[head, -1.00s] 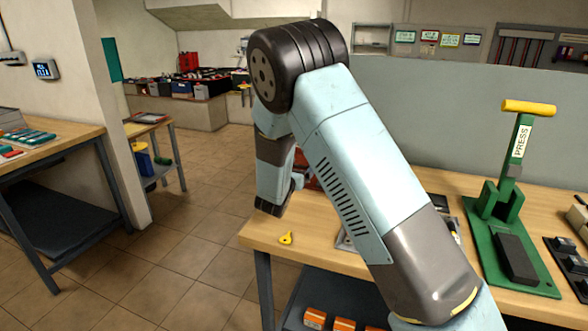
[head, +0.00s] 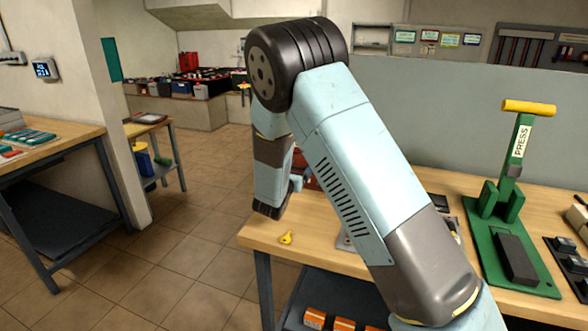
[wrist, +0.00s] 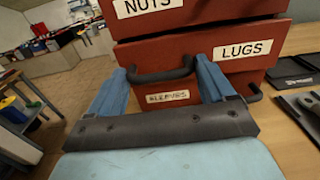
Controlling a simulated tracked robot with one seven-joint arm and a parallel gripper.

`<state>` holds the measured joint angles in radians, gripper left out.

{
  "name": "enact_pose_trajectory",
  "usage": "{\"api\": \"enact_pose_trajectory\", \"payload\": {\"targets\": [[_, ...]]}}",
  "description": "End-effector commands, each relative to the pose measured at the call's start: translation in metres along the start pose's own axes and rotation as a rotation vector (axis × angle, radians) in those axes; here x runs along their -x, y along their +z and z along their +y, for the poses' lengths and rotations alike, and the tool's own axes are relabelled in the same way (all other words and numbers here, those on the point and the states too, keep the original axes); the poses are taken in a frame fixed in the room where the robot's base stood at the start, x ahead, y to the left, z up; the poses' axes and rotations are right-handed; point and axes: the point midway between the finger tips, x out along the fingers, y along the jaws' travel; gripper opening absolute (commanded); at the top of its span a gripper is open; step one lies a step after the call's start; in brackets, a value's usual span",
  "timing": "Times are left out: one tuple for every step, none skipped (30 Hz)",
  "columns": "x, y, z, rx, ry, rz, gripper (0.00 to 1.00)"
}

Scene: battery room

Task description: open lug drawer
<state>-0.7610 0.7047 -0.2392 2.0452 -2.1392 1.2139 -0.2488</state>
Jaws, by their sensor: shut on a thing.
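The red drawer cabinet (wrist: 200,17) fills the upper wrist view, with labels NUTS, LUGS and SLEEVES. The lug drawer (wrist: 235,68) is the middle one, and its dark bar handle (wrist: 160,75) is on its left part. My gripper (wrist: 160,72) is shut on this handle, one blue finger at each end of it. The SLEEVES drawer front sits just below, partly hidden by my gripper. How far the lug drawer stands out is hard to tell. In the head view my arm hides nearly all of the cabinet; only a red bit (head: 311,180) shows.
A yellow tag-like item (head: 286,237) lies near the bench's left front corner. A green press (head: 512,215) stands at the right. Dark trays (wrist: 298,85) lie right of the cabinet. Open floor (head: 190,230) is left of the bench.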

Motion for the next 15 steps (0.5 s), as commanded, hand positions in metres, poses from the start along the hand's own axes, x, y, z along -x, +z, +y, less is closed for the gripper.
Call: {"api": "enact_pose_trajectory", "payload": {"targets": [[0.013,0.000,0.002,-0.001,0.005,0.003,0.28],[0.021,-0.001,0.002,-0.001,0.004,0.003,0.28],[0.033,-0.001,0.002,-0.001,0.005,0.003,0.28],[0.042,-0.001,0.003,-0.001,0.006,0.004,0.28],[0.051,0.000,0.002,-0.001,0.005,0.003,0.28],[0.063,-0.001,0.002,-0.001,0.006,0.004,0.28],[0.072,0.000,0.003,-0.001,0.006,0.003,0.28],[0.081,-0.001,0.002,0.000,0.006,0.003,0.28],[0.092,-0.001,0.002,0.000,0.006,0.003,0.28],[0.100,0.000,0.002,-0.001,0.005,0.003,0.28],[0.106,0.000,0.002,-0.001,0.005,0.002,0.28],[0.115,0.000,0.002,-0.001,0.005,0.003,0.28],[0.120,0.000,0.002,-0.001,0.005,0.003,0.28],[0.125,0.000,0.002,-0.001,0.005,0.002,0.28],[0.129,0.000,0.001,0.000,0.004,0.002,0.28]]}}
